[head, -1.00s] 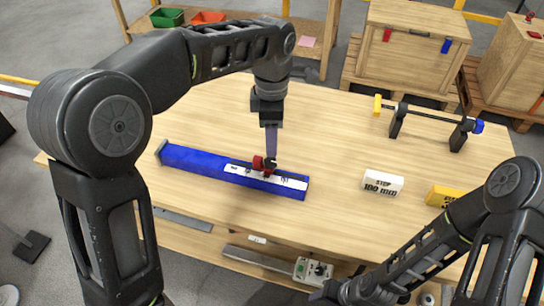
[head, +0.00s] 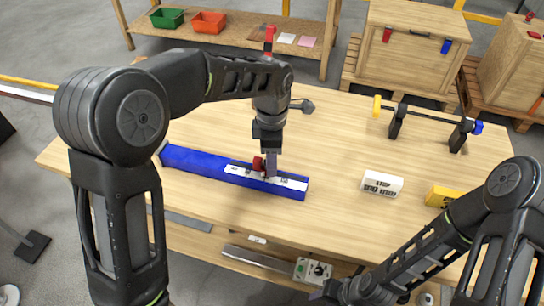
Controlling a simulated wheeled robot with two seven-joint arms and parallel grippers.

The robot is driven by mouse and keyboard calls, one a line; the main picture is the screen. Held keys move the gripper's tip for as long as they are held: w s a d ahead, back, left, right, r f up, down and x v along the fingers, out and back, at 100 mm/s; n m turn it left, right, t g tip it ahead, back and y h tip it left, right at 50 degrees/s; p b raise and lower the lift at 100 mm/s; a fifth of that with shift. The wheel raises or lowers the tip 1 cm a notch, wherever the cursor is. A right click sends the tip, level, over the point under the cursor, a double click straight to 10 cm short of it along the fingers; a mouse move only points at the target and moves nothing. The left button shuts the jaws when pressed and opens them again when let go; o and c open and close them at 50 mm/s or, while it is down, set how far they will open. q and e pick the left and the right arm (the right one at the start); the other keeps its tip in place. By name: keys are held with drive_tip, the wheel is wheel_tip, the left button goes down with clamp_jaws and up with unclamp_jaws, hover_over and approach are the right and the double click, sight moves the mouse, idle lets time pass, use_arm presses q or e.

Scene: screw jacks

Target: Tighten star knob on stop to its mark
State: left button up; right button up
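A long blue rail (head: 204,164) lies on the wooden table, with a white scale strip (head: 291,183) on its right part. A small red stop (head: 258,164) sits on the rail at the strip. My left gripper (head: 271,172) points down at the rail, just right of the red part. The star knob cannot be made out; the fingers may hide it. Whether the fingers are open or shut on it is too small to tell. My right arm (head: 430,240) is at the lower right, and its gripper (head: 325,293) is low at the bottom edge, its fingers unclear.
A white block labelled STOP (head: 382,184) and a yellow block (head: 444,196) stand right of the rail. A bar on black stands (head: 428,115) is at the back right. A red-topped tool (head: 269,40) shows behind my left arm. The table (head: 335,140) between is clear.

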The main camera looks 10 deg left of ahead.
use_arm(q)
clamp_jaws()
idle(0.3)
drive_tip(key=shift+m, duration=0.5)
drive_tip(key=m, duration=1)
drive_tip(key=shift+s, duration=0.15)
idle(0.3)
drive_tip(key=shift+o, duration=0.7)
unclamp_jaws()
